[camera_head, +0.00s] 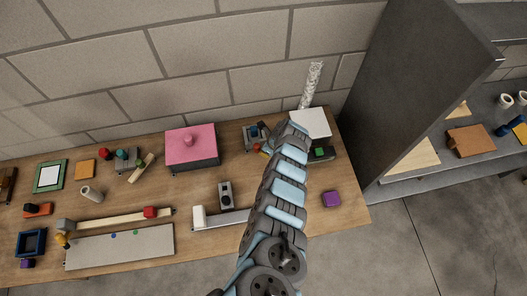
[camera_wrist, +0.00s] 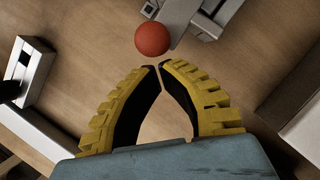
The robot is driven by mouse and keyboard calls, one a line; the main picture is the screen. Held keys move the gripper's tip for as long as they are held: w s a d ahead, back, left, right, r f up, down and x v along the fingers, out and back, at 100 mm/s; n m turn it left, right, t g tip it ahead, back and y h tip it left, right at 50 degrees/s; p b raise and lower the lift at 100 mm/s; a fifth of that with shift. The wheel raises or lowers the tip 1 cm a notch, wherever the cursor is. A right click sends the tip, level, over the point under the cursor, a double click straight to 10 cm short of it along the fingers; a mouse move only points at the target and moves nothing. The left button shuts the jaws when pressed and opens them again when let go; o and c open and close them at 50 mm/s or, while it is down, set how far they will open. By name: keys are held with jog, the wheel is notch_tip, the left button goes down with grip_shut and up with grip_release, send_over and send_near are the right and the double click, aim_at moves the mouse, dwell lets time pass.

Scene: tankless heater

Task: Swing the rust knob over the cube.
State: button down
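The rust knob (camera_wrist: 152,39) is a round red-brown ball in the wrist view, just beyond my fingertips. A grey part lies behind it. In the head view a small red spot (camera_head: 256,147) beside a grey fixture with blue on it (camera_head: 255,133) seems to be this knob. My gripper (camera_wrist: 157,65) has yellow ribbed fingers with black pads. Its tips are drawn together with nothing between them, just short of the knob. My arm hides most of the gripper in the head view.
A pink-topped box (camera_head: 192,147) stands left of the fixture. A grey device (camera_head: 225,195) and a white-ended bar (camera_head: 210,219) lie in front. A white-topped box (camera_head: 311,123) stands right of my arm. A dark cabinet panel (camera_head: 410,90) rises at the right.

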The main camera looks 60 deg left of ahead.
jog(key=d+p, duration=0.1)
jog(key=d, duration=0.1)
jog(key=w+d+p, duration=0.1)
jog(key=d+p, duration=0.1)
jog(key=shift+r, duration=0.2)
jog(key=shift+w+d+r, duration=0.1)
jog(key=shift+w, duration=0.1)
jog(key=s+b+v, duration=0.1)
jog(key=v, duration=0.8)
jog(key=shift+w+r, duration=0.15)
jog(key=shift+w, duration=0.05)
jog(key=shift+d, duration=0.1)
